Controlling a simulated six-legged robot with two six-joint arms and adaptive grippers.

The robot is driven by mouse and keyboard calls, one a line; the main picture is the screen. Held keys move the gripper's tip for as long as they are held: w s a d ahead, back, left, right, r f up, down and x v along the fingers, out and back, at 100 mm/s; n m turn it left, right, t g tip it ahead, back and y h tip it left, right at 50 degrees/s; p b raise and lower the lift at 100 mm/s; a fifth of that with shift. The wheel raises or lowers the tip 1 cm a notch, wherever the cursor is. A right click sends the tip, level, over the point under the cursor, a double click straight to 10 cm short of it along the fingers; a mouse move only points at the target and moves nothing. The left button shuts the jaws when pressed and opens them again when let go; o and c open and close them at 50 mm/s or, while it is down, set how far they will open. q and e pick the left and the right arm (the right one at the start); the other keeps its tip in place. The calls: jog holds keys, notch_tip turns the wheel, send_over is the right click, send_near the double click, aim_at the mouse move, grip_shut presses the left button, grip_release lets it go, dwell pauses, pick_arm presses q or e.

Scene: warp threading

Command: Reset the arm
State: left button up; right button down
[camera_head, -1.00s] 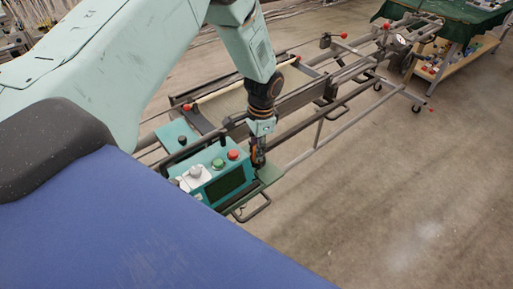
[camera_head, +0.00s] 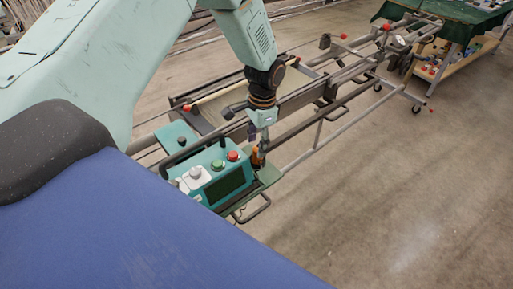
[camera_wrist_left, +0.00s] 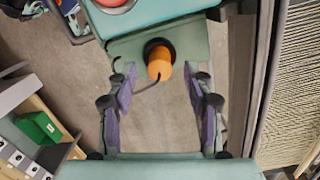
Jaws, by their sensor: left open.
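My left gripper (camera_head: 261,147) hangs pointing down beside the teal control box, at its far right corner. In the left wrist view its two fingers (camera_wrist_left: 163,78) are spread, with nothing clamped between them. An orange-handled tool (camera_wrist_left: 159,62) with a thin curved hook sits in a dark round holder on a green plate (camera_wrist_left: 185,36). The tool shows between and beyond the fingertips, apart from both. In the head view the orange handle (camera_head: 256,158) shows just under the gripper. My right gripper is not in view.
The loom frame (camera_head: 330,95) with dark rails runs to the back right. A wooden cart (camera_head: 462,62) stands at the far right. The concrete floor at right is clear.

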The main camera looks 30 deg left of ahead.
pick_arm(q)
notch_tip(320, 180, up, 9)
jog(key=shift+w+d, duration=0.2)
jog(key=shift+w, duration=0.1)
jog(key=shift+s+f, duration=0.1)
jog(key=shift+f, duration=0.05)
